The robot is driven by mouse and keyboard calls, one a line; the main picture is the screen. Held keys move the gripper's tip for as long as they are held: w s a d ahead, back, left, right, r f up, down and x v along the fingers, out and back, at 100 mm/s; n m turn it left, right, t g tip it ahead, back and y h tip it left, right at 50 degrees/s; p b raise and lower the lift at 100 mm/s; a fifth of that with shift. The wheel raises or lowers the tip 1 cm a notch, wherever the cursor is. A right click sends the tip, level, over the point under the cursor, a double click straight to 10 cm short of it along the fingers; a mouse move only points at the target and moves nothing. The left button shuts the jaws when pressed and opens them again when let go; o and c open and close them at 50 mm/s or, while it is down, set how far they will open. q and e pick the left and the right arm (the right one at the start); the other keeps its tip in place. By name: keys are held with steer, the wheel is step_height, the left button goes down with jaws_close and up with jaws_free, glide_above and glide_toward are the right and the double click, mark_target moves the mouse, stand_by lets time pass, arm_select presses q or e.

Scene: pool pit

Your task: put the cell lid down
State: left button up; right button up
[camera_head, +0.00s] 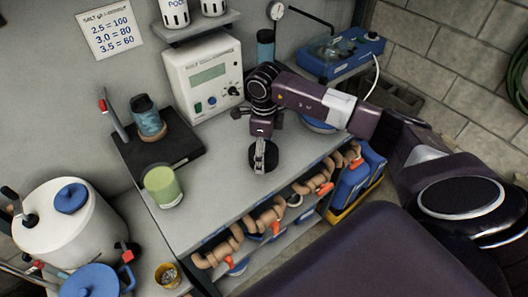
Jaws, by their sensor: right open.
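A round black disc (269,164), which looks like the cell lid, is at the front part of the grey bench top (215,180). My right gripper (260,165) points down at the disc with its fingers open. The fingers overlap the disc in this view and hide part of it. I cannot tell whether they touch it, or whether the disc lies flat on the bench. My left gripper is not in view.
A white meter (204,75) stands behind the gripper, and a blue device (340,52) is at the back right. A green cup (162,187) and a black stand (158,146) with a teal jar (147,116) are left. Pipe fittings (268,217) fill the shelf below.

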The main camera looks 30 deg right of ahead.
steer(key=shift+r, duration=0.45)
step_height(320, 180, up, 11)
steer(key=b, duration=0.3)
steer(key=shift+f+b, duration=0.15)
steer(key=shift+b, duration=0.15)
steer(key=shift+r, duration=0.4)
steer(key=shift+f, duration=0.1)
